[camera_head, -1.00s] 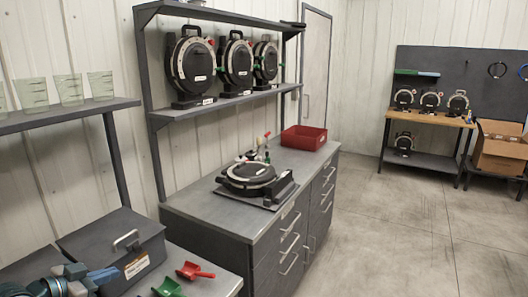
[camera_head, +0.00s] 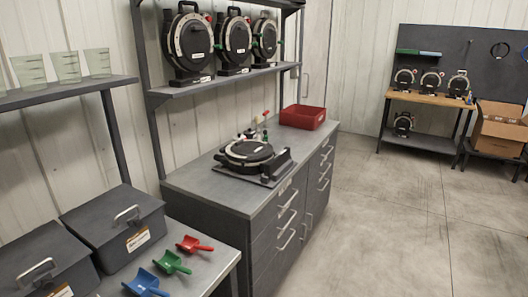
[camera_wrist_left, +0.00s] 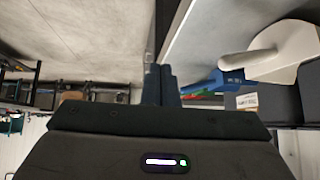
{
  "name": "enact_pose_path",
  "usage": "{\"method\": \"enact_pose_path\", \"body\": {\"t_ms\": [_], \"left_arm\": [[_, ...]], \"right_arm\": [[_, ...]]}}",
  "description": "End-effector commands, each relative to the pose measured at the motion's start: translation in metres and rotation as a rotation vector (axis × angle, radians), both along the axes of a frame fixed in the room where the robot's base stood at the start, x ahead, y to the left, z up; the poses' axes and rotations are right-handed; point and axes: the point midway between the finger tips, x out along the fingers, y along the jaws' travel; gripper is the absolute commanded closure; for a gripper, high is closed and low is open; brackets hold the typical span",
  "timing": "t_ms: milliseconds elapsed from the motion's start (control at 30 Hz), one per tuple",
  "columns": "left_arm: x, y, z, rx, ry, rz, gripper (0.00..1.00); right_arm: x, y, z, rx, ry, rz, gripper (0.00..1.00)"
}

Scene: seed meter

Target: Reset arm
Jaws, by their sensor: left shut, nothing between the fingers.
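My left gripper (camera_wrist_left: 158,85) shows in the left wrist view. Its two dark fingers are together at the middle of the picture, shut and empty. No arm shows in the head view now, and my right gripper is in neither view. In the left wrist view the table edge and scoops lie to the right of the fingers, apart from them. A blue scoop (camera_wrist_left: 226,80) and a pale scoop-like object (camera_wrist_left: 290,52) are there.
Blue (camera_head: 146,283), green (camera_head: 172,263) and red (camera_head: 194,244) scoops lie beside a lidded grey box (camera_head: 95,222). A round black meter (camera_head: 248,153) sits on the drawer cabinet, with a red tray (camera_head: 302,116) behind. Several meters stand on the shelf above.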

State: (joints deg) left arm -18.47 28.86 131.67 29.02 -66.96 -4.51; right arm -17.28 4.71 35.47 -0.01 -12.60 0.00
Motion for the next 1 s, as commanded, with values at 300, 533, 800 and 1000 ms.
{"method": "enact_pose_path", "body": {"t_ms": [300, 533, 800, 1000], "left_arm": [[-0.096, -0.016, -0.037, 0.088, 0.236, 0.21, 1.0], [-0.145, -0.017, -0.043, 0.132, 0.36, 0.338, 1.0], [-0.14, -0.011, -0.098, 0.148, 0.407, 0.371, 1.0], [-0.13, -0.006, -0.161, 0.15, 0.428, 0.375, 1.0]], "right_arm": [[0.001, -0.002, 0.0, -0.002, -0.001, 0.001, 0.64], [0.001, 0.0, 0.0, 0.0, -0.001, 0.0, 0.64], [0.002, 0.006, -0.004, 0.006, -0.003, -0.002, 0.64], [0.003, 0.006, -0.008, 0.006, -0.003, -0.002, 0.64]]}}
